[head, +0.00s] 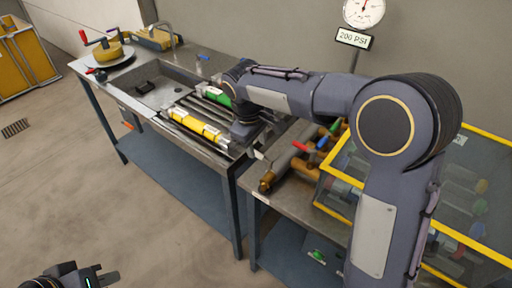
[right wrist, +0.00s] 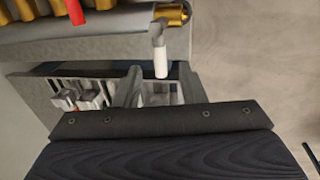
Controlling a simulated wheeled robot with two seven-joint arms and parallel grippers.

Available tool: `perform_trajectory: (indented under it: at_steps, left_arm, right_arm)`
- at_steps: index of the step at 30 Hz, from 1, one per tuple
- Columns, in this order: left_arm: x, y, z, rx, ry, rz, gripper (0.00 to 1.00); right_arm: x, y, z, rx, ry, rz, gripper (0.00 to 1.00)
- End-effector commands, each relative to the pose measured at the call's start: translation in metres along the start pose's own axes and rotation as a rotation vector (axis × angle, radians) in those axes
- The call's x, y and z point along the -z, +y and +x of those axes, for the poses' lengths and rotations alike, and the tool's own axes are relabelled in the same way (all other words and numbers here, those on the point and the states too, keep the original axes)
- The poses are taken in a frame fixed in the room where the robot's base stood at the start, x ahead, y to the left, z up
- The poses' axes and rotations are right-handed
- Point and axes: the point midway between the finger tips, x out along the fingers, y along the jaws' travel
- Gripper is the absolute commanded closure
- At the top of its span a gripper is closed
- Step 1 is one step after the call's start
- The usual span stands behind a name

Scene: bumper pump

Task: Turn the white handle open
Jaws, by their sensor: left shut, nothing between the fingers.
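The white handle (right wrist: 161,62) shows in the right wrist view as a short lever with a white end on a grey stem, below a grey pipe with a brass end (right wrist: 172,14). My right gripper (right wrist: 160,72) is open, its two fingers apart on either side of the handle's white end. I cannot tell whether they touch it. The grey pipe (head: 284,165) with coloured handles is beside my right wrist. My left gripper (head: 98,279) is shut and empty at the bottom left, away from the benches.
A metal bench (head: 120,92) carries yellow and green cylinders and a sink. A yellow-framed clear case (head: 335,160) stands right of the pipe. A pressure gauge (head: 363,10) with a 200 PSI sign stands behind.

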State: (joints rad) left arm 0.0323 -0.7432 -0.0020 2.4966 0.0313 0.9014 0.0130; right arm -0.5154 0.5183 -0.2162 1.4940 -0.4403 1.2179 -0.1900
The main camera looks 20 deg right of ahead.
Motion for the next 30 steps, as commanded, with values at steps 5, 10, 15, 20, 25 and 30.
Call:
perform_trajectory:
  at_steps: [5,10,15,20,25,30]
  left_arm:
    - [0.0,0.0,0.0,0.0,0.0,0.0,1.0]
    - [0.0,0.0,0.0,0.0,0.0,0.0,1.0]
    - [0.0,0.0,0.0,0.0,0.0,0.0,1.0]
    - [0.0,0.0,0.0,0.0,0.0,0.0,1.0]
    - [0.0,0.0,0.0,0.0,0.0,0.0,1.0]
    - [0.0,0.0,0.0,0.0,0.0,0.0,1.0]
  right_arm:
    - [-0.001,0.0,0.024,0.001,-0.002,0.001,0.63]
    - [0.0,0.0,0.032,0.001,0.001,0.001,0.63]
    - [0.0,0.0,0.032,0.001,0.001,0.001,0.63]
    - [0.0,0.0,0.032,0.001,0.001,0.001,0.78]
    - [0.0,0.0,0.032,0.001,0.001,0.001,1.0]
    - [0.0,0.0,0.032,0.001,0.001,0.001,1.0]
